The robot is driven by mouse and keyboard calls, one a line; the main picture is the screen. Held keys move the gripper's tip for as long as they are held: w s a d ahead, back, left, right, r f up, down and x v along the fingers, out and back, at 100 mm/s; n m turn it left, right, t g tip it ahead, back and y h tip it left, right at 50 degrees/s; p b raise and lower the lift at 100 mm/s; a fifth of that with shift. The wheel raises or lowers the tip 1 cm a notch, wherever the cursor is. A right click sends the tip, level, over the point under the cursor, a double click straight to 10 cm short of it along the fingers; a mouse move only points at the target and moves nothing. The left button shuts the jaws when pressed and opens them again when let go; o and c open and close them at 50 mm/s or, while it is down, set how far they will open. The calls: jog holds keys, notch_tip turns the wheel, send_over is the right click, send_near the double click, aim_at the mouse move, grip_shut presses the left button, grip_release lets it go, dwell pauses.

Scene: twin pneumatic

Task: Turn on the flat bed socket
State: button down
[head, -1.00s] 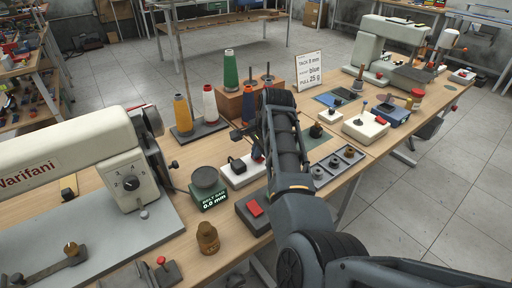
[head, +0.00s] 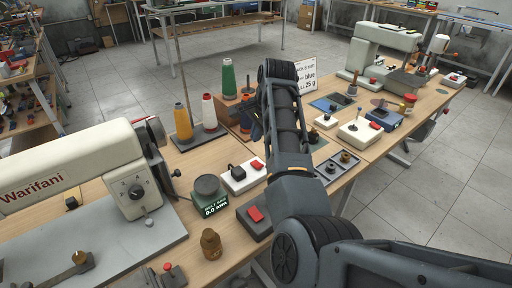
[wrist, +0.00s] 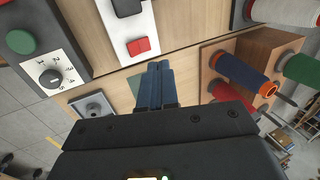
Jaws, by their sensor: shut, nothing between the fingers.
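A white socket block (head: 238,184) with a black plug (head: 237,171) and a red switch (head: 257,165) lies on the bench near the left sewing machine. In the wrist view this white socket (wrist: 125,29) is at the top, with its red switch (wrist: 138,46) at the lower end. My gripper (wrist: 158,68) is shut and empty, its blue-grey fingers side by side. The tips appear just below the red switch in the wrist view, apart from it; their height is unclear. In the head view my arm hides the fingers.
Thread spools (head: 182,120) stand on racks behind the socket. A grey box with a red switch (head: 255,213) and a green-labelled gauge (head: 207,190) stand nearer. A second white block (head: 360,132) with a red switch is at right. A dial panel (wrist: 52,75) is left in the wrist view.

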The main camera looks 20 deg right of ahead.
jog(key=shift+r, duration=2.15)
